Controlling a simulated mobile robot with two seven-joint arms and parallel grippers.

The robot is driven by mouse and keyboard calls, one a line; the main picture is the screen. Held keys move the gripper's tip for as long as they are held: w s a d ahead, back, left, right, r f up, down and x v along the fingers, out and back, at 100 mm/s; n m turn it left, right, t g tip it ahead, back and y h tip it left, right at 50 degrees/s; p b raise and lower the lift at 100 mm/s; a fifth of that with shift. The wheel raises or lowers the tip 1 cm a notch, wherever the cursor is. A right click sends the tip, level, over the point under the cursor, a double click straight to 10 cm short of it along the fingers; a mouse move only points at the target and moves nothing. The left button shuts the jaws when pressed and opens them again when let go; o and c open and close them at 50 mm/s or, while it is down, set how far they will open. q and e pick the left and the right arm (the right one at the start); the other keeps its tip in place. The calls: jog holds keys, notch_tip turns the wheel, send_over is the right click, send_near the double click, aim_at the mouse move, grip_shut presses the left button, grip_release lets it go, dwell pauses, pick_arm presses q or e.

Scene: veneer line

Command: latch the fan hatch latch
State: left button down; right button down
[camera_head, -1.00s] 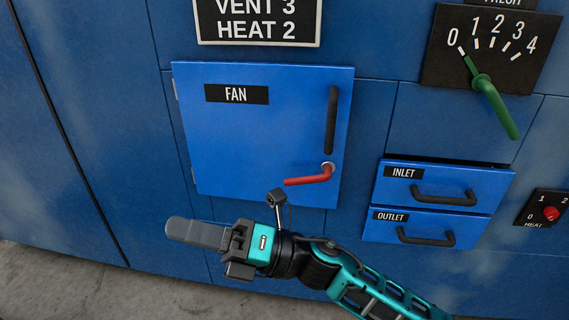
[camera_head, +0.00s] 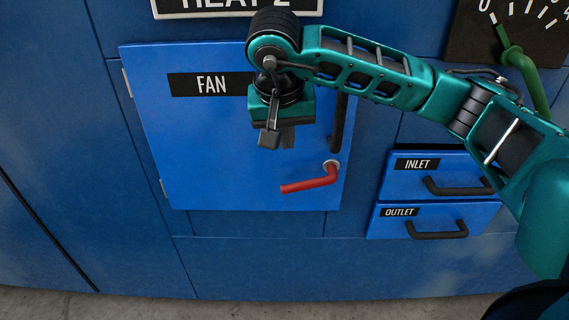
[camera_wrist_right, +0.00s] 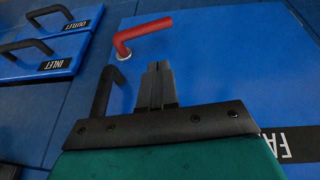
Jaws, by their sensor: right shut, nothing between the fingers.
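The fan hatch (camera_head: 190,140) is a bright blue door with a FAN label, hinged at its left edge, and it looks closed or nearly so. Its latch (camera_head: 311,184) is a red lever at the lower right, pointing left and slightly down from its pivot; it also shows in the right wrist view (camera_wrist_right: 145,30). My right gripper (camera_head: 288,143) is shut and empty, pointing down in front of the hatch, above the latch and apart from it. It also shows in the right wrist view (camera_wrist_right: 157,70). My arm partly hides the black hatch handle (camera_head: 338,130). My left gripper is not in view.
To the right are the INLET drawer (camera_head: 400,180) and the OUTLET drawer (camera_head: 388,225), both with black handles. A green dial lever (camera_head: 528,75) is at the upper right, near my arm. The panel below the hatch is clear.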

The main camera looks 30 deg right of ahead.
send_near(296, 183)
jog(key=x, duration=0.5)
jog(key=shift+w+f, duration=0.1)
jog(key=shift+f, duration=0.1)
jog(key=shift+d+f, duration=0.15)
jog(key=shift+f, duration=0.3)
jog(key=shift+w+b, duration=0.1)
jog(key=shift+b, duration=0.2)
